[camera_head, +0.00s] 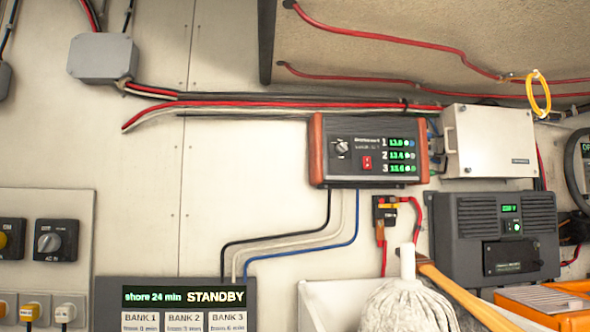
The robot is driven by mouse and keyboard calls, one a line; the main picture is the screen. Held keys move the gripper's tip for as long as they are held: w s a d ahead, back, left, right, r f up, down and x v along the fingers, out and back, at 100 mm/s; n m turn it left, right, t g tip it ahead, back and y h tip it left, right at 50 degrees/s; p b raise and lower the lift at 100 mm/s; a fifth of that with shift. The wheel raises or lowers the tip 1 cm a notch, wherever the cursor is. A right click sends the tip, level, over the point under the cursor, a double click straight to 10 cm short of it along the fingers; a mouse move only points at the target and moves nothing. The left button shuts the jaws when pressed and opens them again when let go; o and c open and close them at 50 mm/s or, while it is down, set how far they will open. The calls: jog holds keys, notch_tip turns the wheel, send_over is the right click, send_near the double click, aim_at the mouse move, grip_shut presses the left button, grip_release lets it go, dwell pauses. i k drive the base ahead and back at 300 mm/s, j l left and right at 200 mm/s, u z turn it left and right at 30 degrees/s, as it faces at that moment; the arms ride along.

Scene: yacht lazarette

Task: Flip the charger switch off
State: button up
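A wall unit with orange-red end caps (318,150) shows three green readings, numbered 1 to 3. It looks like the charger, but its small label is too blurred to read. A red rocker switch (367,162) sits low on its dark face, beside a round knob (343,147). Which way the rocker is pressed is too small to tell. The readings are lit. My gripper is not in view.
A display panel (175,297) below reads "shore 24 min STANDBY". A mop (408,305) and wooden handle (460,290) stand in front, below the charger. Cables run along the wall.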

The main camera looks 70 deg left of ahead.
aim_at(366, 160)
jog(key=u, duration=1.45)
